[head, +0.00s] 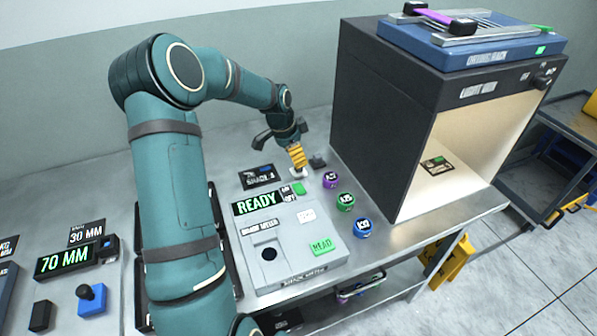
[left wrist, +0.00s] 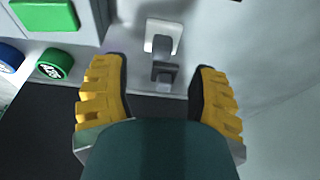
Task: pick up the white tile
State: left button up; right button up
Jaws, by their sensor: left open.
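The white tile (head: 299,174) lies on the steel bench behind the grey meter, just below my left gripper (head: 298,157). In the left wrist view, a white square piece (left wrist: 175,30) with a grey part over its middle lies just beyond the fingertips. My left gripper (left wrist: 160,72) is open there, its yellow-padded fingers apart. A small dark block (head: 317,162) stands to the right of the tile; a dark grey block (left wrist: 165,73) shows between the fingertips. Nothing is visibly held. My right gripper is not in view.
The grey meter (head: 275,240) with a READY display stands in front of the gripper. Purple (head: 330,180), green (head: 345,201) and blue (head: 362,228) round pucks line its right side. The tall dark light box (head: 380,120) stands at the right, and the wall is close behind.

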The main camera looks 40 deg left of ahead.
pick_arm(q)
jog(key=b+x, duration=0.1)
jog(key=x, duration=0.4)
jog(key=shift+a+f, duration=0.1)
jog(key=shift+f, duration=0.1)
jog(key=shift+r, duration=0.1)
grip_shut()
